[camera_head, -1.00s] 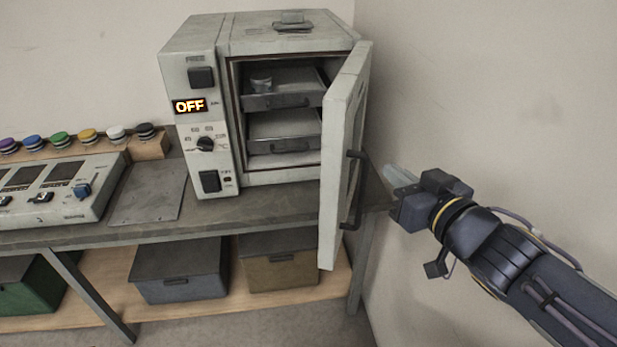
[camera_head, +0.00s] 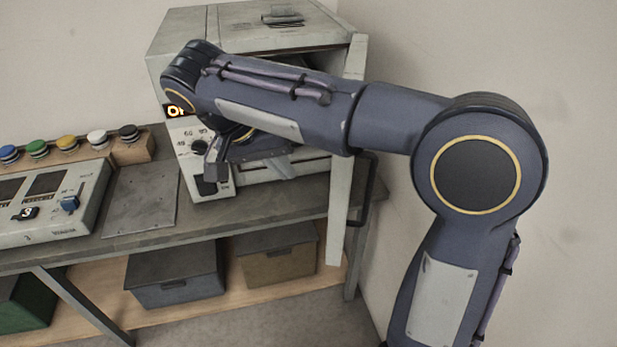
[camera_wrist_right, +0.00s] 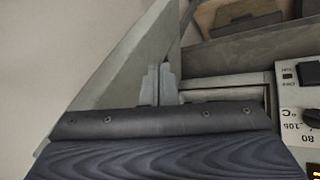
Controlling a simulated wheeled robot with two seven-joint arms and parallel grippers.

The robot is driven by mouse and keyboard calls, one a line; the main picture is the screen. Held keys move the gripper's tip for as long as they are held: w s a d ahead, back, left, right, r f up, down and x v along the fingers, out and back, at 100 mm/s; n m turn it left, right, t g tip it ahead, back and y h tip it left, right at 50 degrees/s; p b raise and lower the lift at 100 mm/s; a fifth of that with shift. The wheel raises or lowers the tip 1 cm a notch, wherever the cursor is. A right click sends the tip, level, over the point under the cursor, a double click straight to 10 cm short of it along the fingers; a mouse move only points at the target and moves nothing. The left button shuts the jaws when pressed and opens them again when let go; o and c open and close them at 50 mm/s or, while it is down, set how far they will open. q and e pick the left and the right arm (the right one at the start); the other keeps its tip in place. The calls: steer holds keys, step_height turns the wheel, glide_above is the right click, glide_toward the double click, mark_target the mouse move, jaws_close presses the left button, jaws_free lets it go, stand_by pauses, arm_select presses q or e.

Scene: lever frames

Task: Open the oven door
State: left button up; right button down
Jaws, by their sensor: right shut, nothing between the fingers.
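The pale grey oven (camera_head: 240,20) stands on the bench with its door (camera_head: 339,215) standing open, swung out on the right side. The door's dark handle (camera_head: 366,190) is on its outer side. My right arm crosses in front of the oven and hides much of its opening. My right gripper (camera_head: 285,166) is shut and empty, in front of the opening on the inner side of the door. In the right wrist view its closed fingers (camera_wrist_right: 159,84) are close to the door's inner face (camera_wrist_right: 118,82); contact cannot be told. My left gripper is not in view.
The bench (camera_head: 150,235) holds a control panel (camera_head: 50,200), a flat metal plate (camera_head: 142,197) and a row of coloured buttons (camera_head: 66,143). Boxes, one grey (camera_head: 175,275) and one brown (camera_head: 277,258), sit on the lower shelf. A wall stands close right of the door.

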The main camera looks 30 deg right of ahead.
steer(key=d+f+m+h, duration=0.1)
steer(key=d+f, duration=0.5)
steer(key=shift+s+h+p, duration=0.3)
steer(key=shift+s, duration=0.15)
steer(key=shift+d, duration=0.1)
stand_by(0.4)
steer(key=s+d+n+t+b, duration=0.2)
steer(key=s+d, duration=0.6)
steer(key=d, duration=0.3)
steer(key=shift+d+n+b, duration=0.3)
steer(key=shift+d+b, duration=0.05)
steer(key=shift+b, duration=0.05)
